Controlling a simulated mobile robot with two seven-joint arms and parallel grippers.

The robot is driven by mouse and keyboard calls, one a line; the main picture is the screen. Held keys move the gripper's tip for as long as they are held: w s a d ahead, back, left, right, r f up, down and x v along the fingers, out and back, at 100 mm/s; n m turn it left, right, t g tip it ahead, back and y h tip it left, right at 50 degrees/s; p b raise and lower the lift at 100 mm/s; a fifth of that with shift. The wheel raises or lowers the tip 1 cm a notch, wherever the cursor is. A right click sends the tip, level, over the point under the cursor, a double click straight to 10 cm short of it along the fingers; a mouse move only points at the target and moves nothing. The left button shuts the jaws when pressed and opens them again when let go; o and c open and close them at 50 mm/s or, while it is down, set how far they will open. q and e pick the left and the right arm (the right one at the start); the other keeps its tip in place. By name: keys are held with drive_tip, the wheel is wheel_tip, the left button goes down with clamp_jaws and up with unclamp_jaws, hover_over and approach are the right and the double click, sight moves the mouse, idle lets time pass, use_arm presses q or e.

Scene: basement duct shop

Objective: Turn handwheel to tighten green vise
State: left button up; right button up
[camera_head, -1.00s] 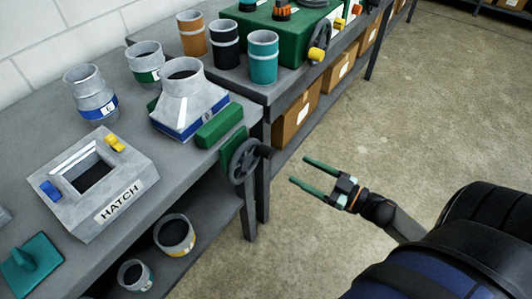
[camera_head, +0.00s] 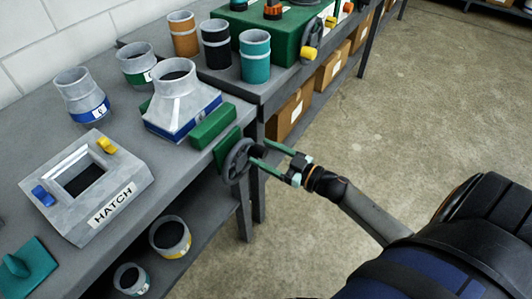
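The green vise has a front jaw block (camera_head: 213,125) at the bench edge, and part of a green piece shows behind the grey duct transition (camera_head: 181,97) with a blue band. The transition stands between them; I cannot tell whether the front jaw touches it. The dark grey handwheel (camera_head: 236,163) hangs at the bench's front edge below a green plate (camera_head: 227,146). A dark handle knob (camera_head: 258,151) sticks out from its rim. My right gripper (camera_head: 259,152) is open, its two green fingers apart on either side of the knob. My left gripper is out of view.
A grey HATCH box (camera_head: 88,185) with blue and yellow latches sits on the bench at left. Several banded duct pieces stand behind. Two duct rings (camera_head: 170,237) lie on the lower shelf. The floor (camera_head: 430,110) at right is clear.

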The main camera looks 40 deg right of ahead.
clamp_jaws()
idle(0.3)
idle(1.0)
